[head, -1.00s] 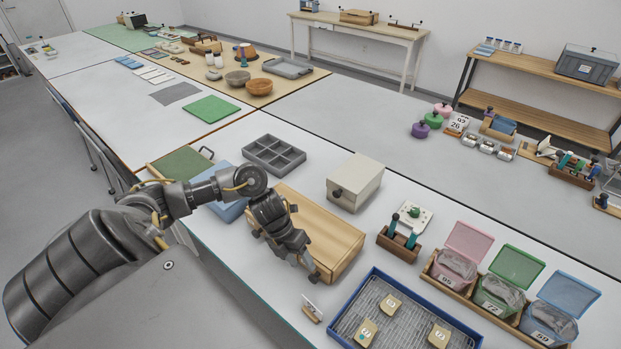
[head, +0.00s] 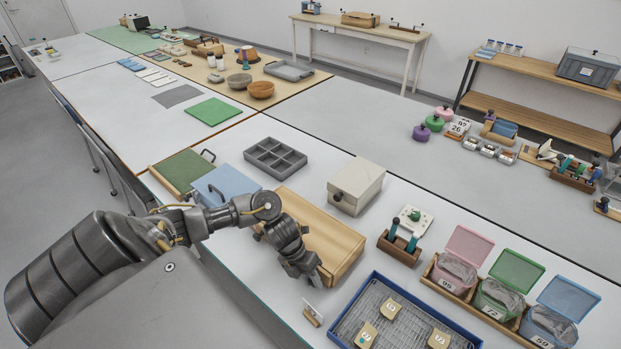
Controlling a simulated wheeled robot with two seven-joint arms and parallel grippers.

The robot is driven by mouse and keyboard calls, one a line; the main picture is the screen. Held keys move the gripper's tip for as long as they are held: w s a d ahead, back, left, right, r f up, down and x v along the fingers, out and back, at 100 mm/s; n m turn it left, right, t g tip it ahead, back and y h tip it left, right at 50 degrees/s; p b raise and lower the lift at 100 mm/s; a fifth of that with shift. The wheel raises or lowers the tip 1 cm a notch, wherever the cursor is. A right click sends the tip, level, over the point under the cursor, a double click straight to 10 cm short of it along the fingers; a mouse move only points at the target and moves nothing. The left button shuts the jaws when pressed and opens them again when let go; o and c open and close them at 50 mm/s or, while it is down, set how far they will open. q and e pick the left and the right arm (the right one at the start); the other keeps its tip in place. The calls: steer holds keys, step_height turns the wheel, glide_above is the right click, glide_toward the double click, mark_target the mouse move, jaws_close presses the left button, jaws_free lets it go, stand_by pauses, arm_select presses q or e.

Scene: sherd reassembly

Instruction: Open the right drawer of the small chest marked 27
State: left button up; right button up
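The small wooden chest (head: 335,232) stands on the near white table, with its pale top and right end showing. Its drawer front is turned towards me and mostly hidden by my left arm; I cannot make out the right drawer or its handle. A small white card in a wooden stand (head: 312,314) is just in front of the chest; its number is not readable. My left gripper (head: 316,281) points down at the chest's near right corner. Whether it touches the chest, or how far its fingers are apart, I cannot tell. My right gripper is not in view.
A blue-rimmed tray (head: 398,284) with a wire rack lies right of the card. A cream box (head: 357,183), a tool holder (head: 400,246) and a grey compartment tray (head: 275,157) stand behind. A blue case (head: 228,181) is left of the chest. Lidded bins (head: 455,274) line the right.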

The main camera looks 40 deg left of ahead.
arm_select(q)
jaws_close()
steer(key=s, duration=0.4)
steer(key=shift+s, duration=0.1)
steer(key=o, duration=0.7)
jaws_free()
steer(key=shift+c, duration=0.2)
steer(key=w+b+v, duration=0.1)
steer(key=v, duration=0.9)
steer(key=shift+s+a+r, duration=0.2)
steer(key=shift+s+r, duration=0.2)
steer(key=shift+c, duration=0.3)
